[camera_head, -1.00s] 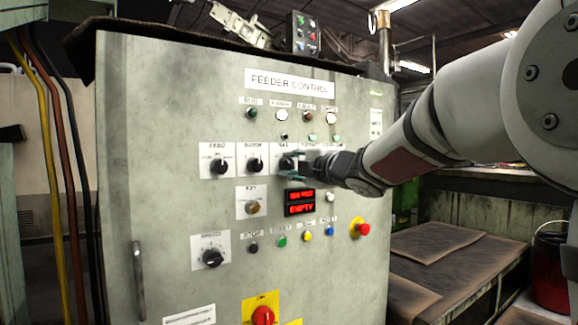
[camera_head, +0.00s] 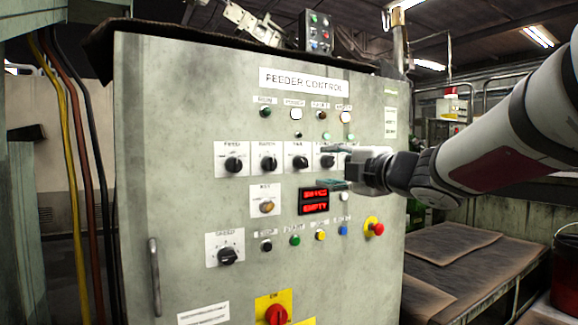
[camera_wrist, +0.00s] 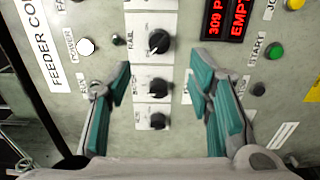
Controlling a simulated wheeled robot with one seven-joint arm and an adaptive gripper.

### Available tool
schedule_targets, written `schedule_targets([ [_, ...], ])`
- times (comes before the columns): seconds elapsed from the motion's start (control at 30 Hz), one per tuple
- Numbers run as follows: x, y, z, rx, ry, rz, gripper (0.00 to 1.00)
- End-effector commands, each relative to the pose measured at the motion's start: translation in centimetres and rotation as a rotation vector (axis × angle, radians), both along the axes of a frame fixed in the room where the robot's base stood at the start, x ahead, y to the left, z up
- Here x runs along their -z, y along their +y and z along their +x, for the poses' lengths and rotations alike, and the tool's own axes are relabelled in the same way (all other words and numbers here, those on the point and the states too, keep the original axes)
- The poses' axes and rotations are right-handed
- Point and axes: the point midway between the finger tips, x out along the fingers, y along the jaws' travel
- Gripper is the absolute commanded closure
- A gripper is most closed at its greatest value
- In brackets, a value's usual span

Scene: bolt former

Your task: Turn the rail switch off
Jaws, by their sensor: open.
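The rail switch (camera_head: 300,162) is a black rotary knob on a white plate, third from the left in the upper knob row. In the wrist view the rail switch (camera_wrist: 158,41) is the top knob, with its label to the left of it. My gripper (camera_head: 336,167) is open and empty, in front of the panel to the right of the rail switch and partly over the fourth knob. In the wrist view my gripper (camera_wrist: 160,65) has its teal fingers spread either side of the knob column, apart from the rail switch.
The grey feeder control cabinet (camera_head: 180,110) holds more knobs and lamps, plus a red-lit display (camera_head: 314,201). A row of push buttons (camera_head: 295,240) and a red emergency button (camera_head: 376,229) lie below. Free room lies to the right, above the brown-topped bench (camera_head: 450,250).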

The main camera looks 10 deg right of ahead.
Motion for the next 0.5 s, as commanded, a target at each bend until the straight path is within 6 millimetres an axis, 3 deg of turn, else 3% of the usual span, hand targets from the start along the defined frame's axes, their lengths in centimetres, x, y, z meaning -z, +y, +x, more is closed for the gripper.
schedule_targets([
  [0.2, 0.0, -0.7, -2.1, 0.001, 0.000, -0.001, 0.53],
  [0.5, 0.0, -0.8, -2.4, 0.000, 0.001, -0.001, 0.53],
])
